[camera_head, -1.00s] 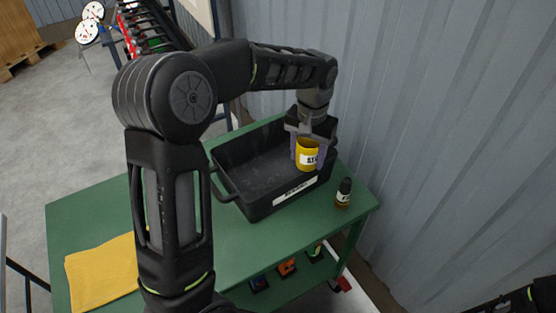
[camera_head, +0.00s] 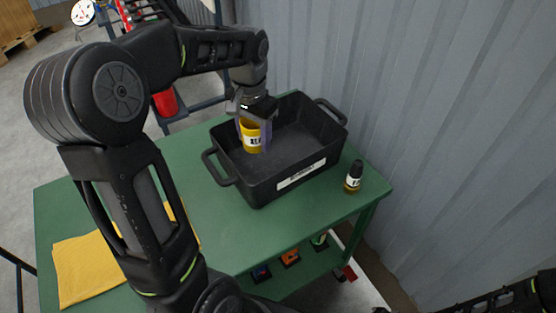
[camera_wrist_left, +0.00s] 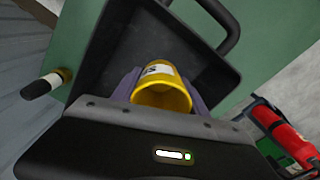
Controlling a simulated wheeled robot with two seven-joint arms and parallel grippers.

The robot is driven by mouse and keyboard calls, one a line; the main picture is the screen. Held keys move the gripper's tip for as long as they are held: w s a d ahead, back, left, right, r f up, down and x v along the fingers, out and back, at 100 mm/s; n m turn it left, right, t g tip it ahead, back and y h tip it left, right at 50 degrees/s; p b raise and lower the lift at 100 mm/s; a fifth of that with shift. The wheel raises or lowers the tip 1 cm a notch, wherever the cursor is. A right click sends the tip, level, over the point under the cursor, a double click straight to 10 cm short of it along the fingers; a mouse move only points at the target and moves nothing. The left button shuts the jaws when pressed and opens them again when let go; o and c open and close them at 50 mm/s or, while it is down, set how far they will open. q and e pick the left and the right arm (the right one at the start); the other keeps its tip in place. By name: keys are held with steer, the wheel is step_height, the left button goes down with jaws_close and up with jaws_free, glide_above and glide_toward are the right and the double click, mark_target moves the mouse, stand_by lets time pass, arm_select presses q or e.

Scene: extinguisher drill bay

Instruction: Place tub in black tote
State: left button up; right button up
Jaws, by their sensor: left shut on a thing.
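The yellow tub (camera_head: 251,144) with a white label is between the fingers of my left gripper (camera_head: 254,139), which is shut on it. The black tote (camera_head: 262,190) stands on the green table, with a white label on its front wall. The tub is over the left part of the tote's opening, near the left handle. I cannot tell whether it touches the floor of the tote. In the left wrist view the tub (camera_wrist_left: 162,94) lies between the fingers, with the tote (camera_wrist_left: 205,65) behind it. My right gripper is not in view.
A yellow cloth (camera_head: 88,268) lies at the table's left. A corrugated wall (camera_head: 420,120) rises behind. Small items sit on the lower shelf (camera_head: 290,258).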

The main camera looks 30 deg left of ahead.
arm_select(q)
glide_above(257, 171)
steer(key=shift+f, duration=3.15)
steer(key=shift+f, duration=0.1)
steer(key=shift+f, duration=1.75)
steer(key=shift+f, duration=0.2)
steer(key=o, duration=1.5)
steer(key=shift+r, duration=0.15)
step_height(257, 171, up, 12)
steer(key=shift+r, duration=0.1)
